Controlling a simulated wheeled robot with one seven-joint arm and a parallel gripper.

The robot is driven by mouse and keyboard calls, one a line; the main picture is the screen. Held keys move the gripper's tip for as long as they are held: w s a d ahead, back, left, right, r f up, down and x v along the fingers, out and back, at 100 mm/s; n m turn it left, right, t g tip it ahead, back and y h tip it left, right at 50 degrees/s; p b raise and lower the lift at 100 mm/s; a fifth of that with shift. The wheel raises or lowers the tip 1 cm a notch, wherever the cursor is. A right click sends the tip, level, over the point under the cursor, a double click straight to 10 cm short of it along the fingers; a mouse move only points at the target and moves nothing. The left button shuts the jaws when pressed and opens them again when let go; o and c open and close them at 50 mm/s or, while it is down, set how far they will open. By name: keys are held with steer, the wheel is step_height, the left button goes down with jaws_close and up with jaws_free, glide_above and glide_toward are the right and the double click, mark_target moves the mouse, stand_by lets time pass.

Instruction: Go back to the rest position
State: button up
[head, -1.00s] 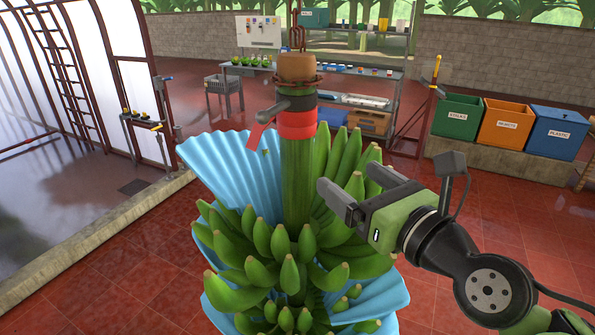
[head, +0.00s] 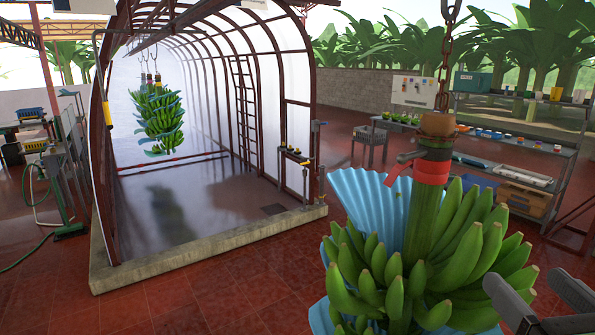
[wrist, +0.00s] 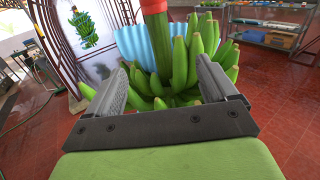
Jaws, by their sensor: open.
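My gripper (head: 548,300) is at the lower right edge of the head view, partly cut off by the frame. Its two dark fingers are apart with nothing between them. The wrist view shows the open gripper (wrist: 168,88) facing a hanging green banana stem (wrist: 185,60). In the head view this stem (head: 450,255) hangs at right, to the left of my gripper. A red band (head: 432,171) wraps its stalk below a chain (head: 447,50). A blue pleated sheet (head: 370,205) sits behind the fruit. I cannot tell whether the fingers touch any fruit.
A tunnel-shaped enclosure (head: 312,100) stands at left with more stems (head: 160,118) hanging inside, above a low kerb (head: 210,243). A shelf rack (head: 515,140) stands behind the near stem at right. Red tiled floor (head: 200,305) at front left is clear.

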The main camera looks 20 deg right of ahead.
steer(key=w+a+f+n+g+y, duration=0.35)
steer(key=a+f+n, duration=0.3)
steer(key=n, duration=0.35)
steer(key=w+a+f+n+g+y, duration=0.2)
steer(key=w+a+f+n+y, duration=0.25)
steer(key=a+n, duration=0.45)
steer(key=s+a+f+n+g+h, duration=0.1)
steer(key=s+a+f+n+g, duration=0.2)
steer(key=n, duration=0.7)
steer(key=s+a+f+n+g+h, duration=0.1)
steer(key=s+a+f+n+g, duration=0.2)
steer(key=n, duration=0.7)
steer(key=shift+s+a+f+n, duration=0.3)
steer(key=shift+s+f, duration=0.45)
steer(key=shift+f, duration=0.05)
steer(key=shift+a, duration=0.1)
